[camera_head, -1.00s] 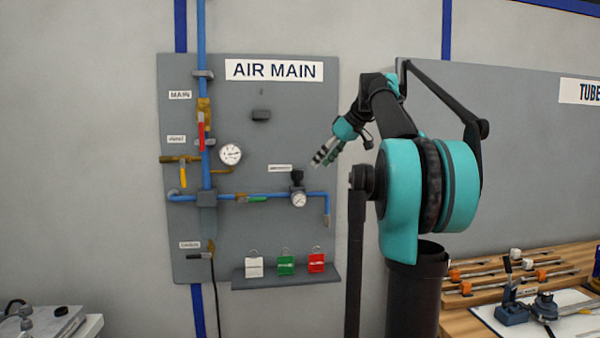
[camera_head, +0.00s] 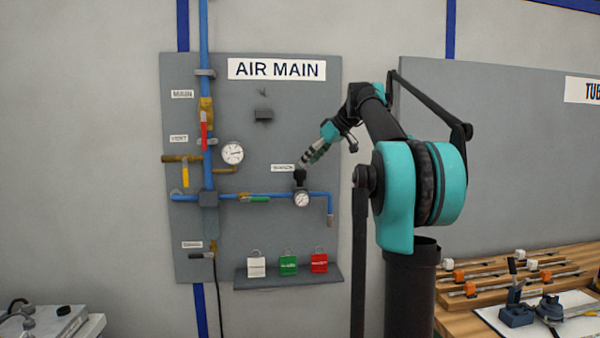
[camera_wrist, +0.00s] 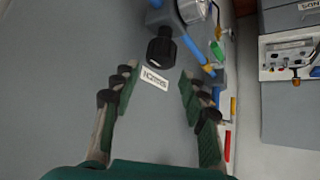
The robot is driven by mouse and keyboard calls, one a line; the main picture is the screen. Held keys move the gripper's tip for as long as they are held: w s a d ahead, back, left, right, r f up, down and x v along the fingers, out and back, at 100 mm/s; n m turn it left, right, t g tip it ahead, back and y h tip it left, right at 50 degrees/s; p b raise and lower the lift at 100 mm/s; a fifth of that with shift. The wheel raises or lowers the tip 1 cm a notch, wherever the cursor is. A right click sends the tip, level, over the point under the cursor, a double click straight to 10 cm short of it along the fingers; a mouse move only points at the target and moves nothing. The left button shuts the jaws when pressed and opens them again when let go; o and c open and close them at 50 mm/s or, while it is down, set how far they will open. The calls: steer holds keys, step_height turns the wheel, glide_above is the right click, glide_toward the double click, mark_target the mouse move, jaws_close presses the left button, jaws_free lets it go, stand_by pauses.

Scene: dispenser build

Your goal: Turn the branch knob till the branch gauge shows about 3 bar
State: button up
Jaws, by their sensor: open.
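The black branch knob (camera_head: 300,175) sits on top of the regulator on the blue branch pipe. The small round branch gauge (camera_head: 302,199) is just below it; its needle is too small to read. In the wrist view the knob (camera_wrist: 161,50) lies ahead of the fingertips, roughly between their lines, and the gauge (camera_wrist: 193,10) is partly cut off at the top edge. My gripper (camera_head: 305,161) is open and empty, close above and slightly right of the knob. In the wrist view its two green-padded fingers (camera_wrist: 158,77) are spread apart, with a small white label (camera_wrist: 154,77) on the panel between them.
The larger main gauge (camera_head: 233,153) is to the left. A green-handled valve (camera_head: 255,199) sits on the branch pipe left of the regulator. Red (camera_head: 206,132) and yellow (camera_head: 185,174) handles stand further left. White, green and red tags stand on a shelf (camera_head: 290,281) below.

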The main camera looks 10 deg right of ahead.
mark_target(300, 170)
steer(key=x, duration=0.6)
steer(key=shift+w+a+f, duration=0.1)
steer(key=shift+f, duration=0.1)
steer(key=c, duration=0.9)
